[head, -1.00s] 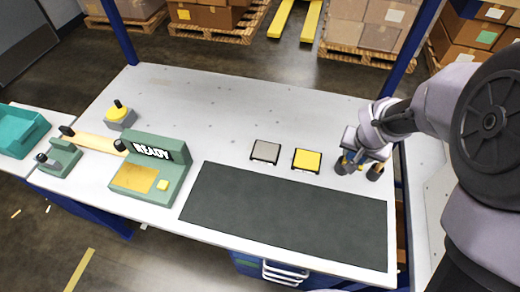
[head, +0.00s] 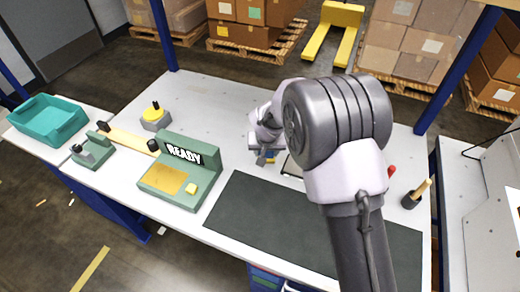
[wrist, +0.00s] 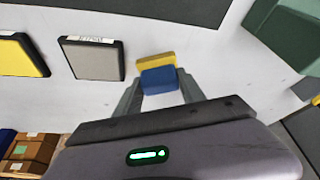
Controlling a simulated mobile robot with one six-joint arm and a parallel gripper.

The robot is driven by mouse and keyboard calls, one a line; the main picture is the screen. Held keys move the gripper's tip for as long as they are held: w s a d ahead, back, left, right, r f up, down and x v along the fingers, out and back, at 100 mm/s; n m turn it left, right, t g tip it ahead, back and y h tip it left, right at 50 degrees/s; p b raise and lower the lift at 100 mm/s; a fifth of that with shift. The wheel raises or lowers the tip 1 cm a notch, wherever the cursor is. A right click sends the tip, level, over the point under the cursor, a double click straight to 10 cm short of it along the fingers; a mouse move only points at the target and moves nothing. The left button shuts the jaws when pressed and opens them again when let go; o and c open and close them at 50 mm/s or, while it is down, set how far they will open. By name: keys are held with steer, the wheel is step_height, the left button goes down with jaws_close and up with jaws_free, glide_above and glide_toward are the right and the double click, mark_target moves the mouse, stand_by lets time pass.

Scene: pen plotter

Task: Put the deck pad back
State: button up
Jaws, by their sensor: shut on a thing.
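My gripper (wrist: 158,92) is shut on a small blue-and-yellow block (wrist: 157,78), which looks like the deck pad. The block sits between the fingertips, blue side nearer the wrist camera and yellow side beyond, over the pale table. In the head view my gripper (head: 265,158) is above the table, right of the green READY machine (head: 205,185); my arm partly hides it. A grey square in a dark frame (wrist: 93,60) and a yellow square in a dark frame (wrist: 20,57) lie side by side in the wrist view. In the head view my arm hides the yellow one.
A dark mat (head: 262,212) covers the table front. A yellow-topped knob block (head: 155,118) stands behind the machine. A teal bin (head: 48,122) is at far left. A dark cup (head: 411,200) and a red-tipped item (head: 391,171) stand at right.

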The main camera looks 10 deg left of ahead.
steer(key=w, duration=0.1)
steer(key=w+a, duration=0.2)
steer(key=shift+w+a+f, duration=0.15)
steer(key=shift+w+f, duration=0.15)
steer(key=shift+f+b, duration=1.3)
steer(key=shift+f, duration=0.6)
steer(key=o, duration=1.3)
steer(key=shift+r, duration=0.1)
